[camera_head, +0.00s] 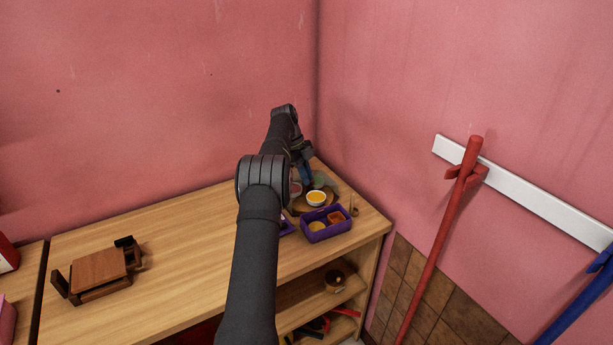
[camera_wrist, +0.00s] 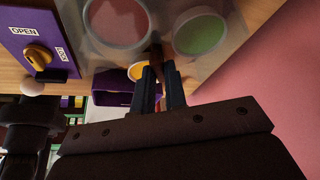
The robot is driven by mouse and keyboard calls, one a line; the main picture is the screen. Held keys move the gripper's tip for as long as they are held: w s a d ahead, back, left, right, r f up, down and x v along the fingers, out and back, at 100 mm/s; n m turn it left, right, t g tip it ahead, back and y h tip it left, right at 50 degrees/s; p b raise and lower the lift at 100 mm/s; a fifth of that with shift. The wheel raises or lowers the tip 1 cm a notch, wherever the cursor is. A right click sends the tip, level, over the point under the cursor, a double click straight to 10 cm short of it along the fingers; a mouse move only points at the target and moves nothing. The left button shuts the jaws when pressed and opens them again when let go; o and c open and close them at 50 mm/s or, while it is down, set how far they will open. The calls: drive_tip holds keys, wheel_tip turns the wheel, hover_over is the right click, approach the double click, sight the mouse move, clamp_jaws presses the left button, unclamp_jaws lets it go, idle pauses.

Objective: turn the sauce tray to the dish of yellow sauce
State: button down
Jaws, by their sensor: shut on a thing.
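The wrist view shows the red dish (camera_wrist: 118,20), the green dish (camera_wrist: 200,34) and part of the yellow one (camera_wrist: 136,71). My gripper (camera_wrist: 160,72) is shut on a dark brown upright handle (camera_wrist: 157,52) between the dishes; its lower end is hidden.
A purple divided box (camera_head: 326,229) with yellow and orange contents stands in front of the tray. A pink wall (camera_head: 400,150) is close on the right.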

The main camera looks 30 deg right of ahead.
drive_tip(key=shift+r, duration=0.1)
drive_tip(key=c, duration=1.5)
unclamp_jaws()
drive_tip(key=shift+o, duration=0.2)
wheel_tip(320, 180, up, 4)
drive_tip(key=shift+r, duration=0.2)
drive_tip(key=s+d+r, duration=0.4)
drive_tip(key=s+r, duration=0.2)
drive_tip(key=s, duration=0.4)
drive_tip(key=shift+s+d+r, duration=0.25)
drive_tip(key=shift+s, duration=0.1)
